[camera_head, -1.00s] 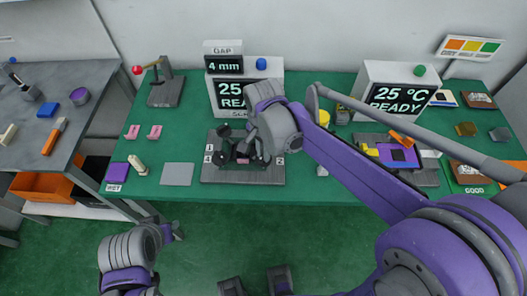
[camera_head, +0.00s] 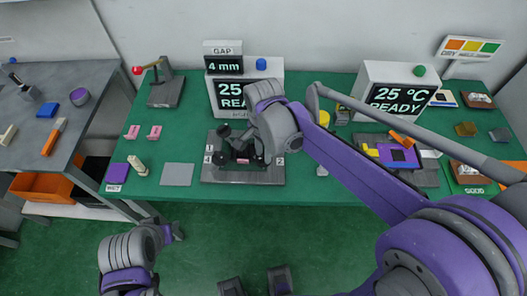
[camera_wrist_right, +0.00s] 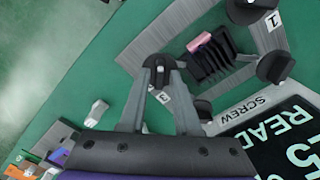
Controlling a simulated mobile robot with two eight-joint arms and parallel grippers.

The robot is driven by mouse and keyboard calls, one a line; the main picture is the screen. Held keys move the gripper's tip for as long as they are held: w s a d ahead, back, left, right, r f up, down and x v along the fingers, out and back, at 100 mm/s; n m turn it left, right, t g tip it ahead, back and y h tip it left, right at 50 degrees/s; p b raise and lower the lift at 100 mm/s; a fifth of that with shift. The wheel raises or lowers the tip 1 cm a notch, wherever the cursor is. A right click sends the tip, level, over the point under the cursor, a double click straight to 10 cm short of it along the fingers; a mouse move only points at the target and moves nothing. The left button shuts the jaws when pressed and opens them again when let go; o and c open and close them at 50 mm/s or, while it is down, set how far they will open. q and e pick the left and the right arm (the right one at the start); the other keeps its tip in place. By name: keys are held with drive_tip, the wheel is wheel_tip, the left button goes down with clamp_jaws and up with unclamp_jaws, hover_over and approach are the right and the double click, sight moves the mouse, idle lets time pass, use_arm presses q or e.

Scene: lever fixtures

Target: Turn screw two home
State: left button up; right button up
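The screw fixture (camera_head: 215,178) is a grey plate with dark knobs at its corners and a pink piece (camera_wrist_right: 200,40) in a black ribbed block. It lies on the green table. My right gripper (camera_wrist_right: 160,72) is over its right front corner, near label 2 in the head view. In the right wrist view its fingers stand on either side of a dark knob, screw two (camera_wrist_right: 158,62), and seem to touch it. The head view hides the fingertips behind the wrist. My left gripper (camera_head: 172,232) hangs low before the table, away from the fixture; its fingers are unclear.
A screw display (camera_head: 232,95) stands close behind the fixture, with a 4 mm gap sign on top. A second display (camera_head: 395,92) stands to the right. A grey pad (camera_head: 177,174) and a red-knobbed lever (camera_head: 165,88) are on the left.

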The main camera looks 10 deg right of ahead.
sight(263, 156)
drive_tip(key=shift+o, duration=0.7)
wheel_tip(263, 156, up, 11)
drive_tip(key=shift+p, duration=0.45)
drive_tip(key=shift+f, duration=0.1)
drive_tip(key=s+d+f+n+t, duration=0.2)
drive_tip(key=s+d+f+n, duration=0.1)
drive_tip(key=s+n, duration=0.3)
drive_tip(key=s+d+f+n+t+p, duration=0.1)
drive_tip(key=s+d+f+n+t, duration=0.2)
drive_tip(key=s+f+n, duration=0.3)
drive_tip(key=shift+s+d, duration=0.4)
drive_tip(key=shift+s, duration=0.4)
